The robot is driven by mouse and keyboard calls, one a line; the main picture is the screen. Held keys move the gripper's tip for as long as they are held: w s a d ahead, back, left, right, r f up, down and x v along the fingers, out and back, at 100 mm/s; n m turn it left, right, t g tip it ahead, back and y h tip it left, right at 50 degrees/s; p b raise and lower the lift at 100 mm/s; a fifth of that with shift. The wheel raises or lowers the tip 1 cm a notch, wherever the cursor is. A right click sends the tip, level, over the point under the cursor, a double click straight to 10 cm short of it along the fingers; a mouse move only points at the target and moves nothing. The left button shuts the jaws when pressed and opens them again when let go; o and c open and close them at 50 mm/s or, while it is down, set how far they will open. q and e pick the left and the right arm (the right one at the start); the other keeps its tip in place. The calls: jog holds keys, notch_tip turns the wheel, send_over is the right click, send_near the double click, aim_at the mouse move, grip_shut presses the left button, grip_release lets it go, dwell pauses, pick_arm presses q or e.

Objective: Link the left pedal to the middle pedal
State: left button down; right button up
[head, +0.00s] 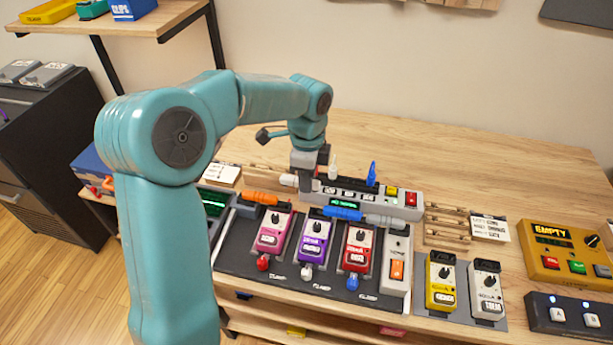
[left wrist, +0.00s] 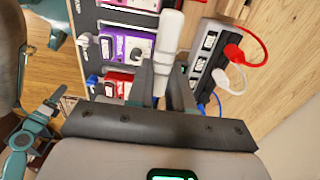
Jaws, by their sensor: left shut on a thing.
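The left pedal is pink (head: 272,235) and the middle pedal is purple (head: 314,243), side by side on the dark pedalboard (head: 262,274). The purple pedal also shows in the left wrist view (left wrist: 127,48). My left gripper (head: 306,182) is above the back of the board, behind the pink and purple pedals. In the left wrist view its fingers (left wrist: 163,84) are shut on a white link piece (left wrist: 168,42), whose end also shows in the head view (head: 289,180). The gripper hides part of the piece. My right gripper is not in view.
A red pedal (head: 358,248) stands right of the purple one. An orange link (head: 260,198) and a blue link (head: 343,213) lie along the pedal backs. A grey power strip (head: 400,208) with upright plugs stands behind. Yellow (head: 440,283) and white (head: 486,290) pedals stand right.

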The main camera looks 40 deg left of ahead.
pick_arm(q)
jog(key=shift+a+f+b, duration=0.1)
jog(key=shift+f+b, duration=2.35)
jog(key=shift+f, duration=0.85)
jog(key=shift+r, duration=0.1)
jog(key=shift+f, duration=0.3)
jog(key=shift+f, duration=0.35)
jog(key=shift+f, duration=0.4)
